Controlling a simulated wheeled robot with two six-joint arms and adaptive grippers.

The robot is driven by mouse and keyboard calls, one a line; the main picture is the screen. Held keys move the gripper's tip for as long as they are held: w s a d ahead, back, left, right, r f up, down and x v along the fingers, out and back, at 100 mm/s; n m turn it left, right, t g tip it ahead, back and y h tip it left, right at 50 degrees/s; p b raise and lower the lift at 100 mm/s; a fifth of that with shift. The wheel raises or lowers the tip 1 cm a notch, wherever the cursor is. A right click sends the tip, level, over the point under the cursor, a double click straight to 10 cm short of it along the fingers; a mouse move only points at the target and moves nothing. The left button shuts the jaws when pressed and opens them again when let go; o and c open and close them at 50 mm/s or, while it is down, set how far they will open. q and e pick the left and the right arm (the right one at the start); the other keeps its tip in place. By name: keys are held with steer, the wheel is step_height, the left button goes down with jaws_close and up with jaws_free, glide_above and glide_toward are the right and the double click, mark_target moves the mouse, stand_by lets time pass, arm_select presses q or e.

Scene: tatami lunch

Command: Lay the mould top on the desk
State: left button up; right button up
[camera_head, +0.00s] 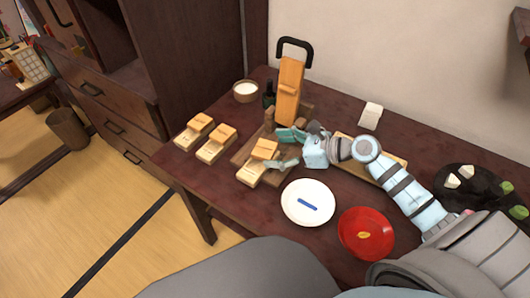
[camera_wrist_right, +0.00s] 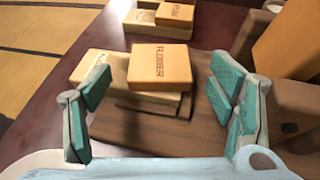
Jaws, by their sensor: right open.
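A mould top (camera_wrist_right: 160,66), an orange wooden block lettered FLOWER, rests on a paler mould base (camera_wrist_right: 105,66) in the right wrist view. In the head view the mould top (camera_head: 264,148) and its base (camera_head: 249,172) are at the front of a brown board. My right gripper (camera_wrist_right: 160,90) is open, with its green-padded fingers wide apart on either side of the mould and nothing between them held. In the head view the right gripper (camera_head: 286,149) is at the right side of this mould. The left gripper is not in view.
Two similar moulds (camera_head: 200,126) (camera_head: 217,145) stand to the left on the dark desk (camera_head: 330,112). A tall wooden plane-like tool (camera_head: 289,90) with a black handle stands behind. A white plate (camera_head: 308,215) and red plate (camera_head: 352,240) lie in front. Bare desk shows left of the white plate.

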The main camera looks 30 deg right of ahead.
steer(key=shift+x, duration=1.05)
steer(key=shift+s, duration=0.1)
steer(key=c, duration=1.1)
steer(key=shift+r, duration=0.15)
steer(key=shift+c, duration=0.2)
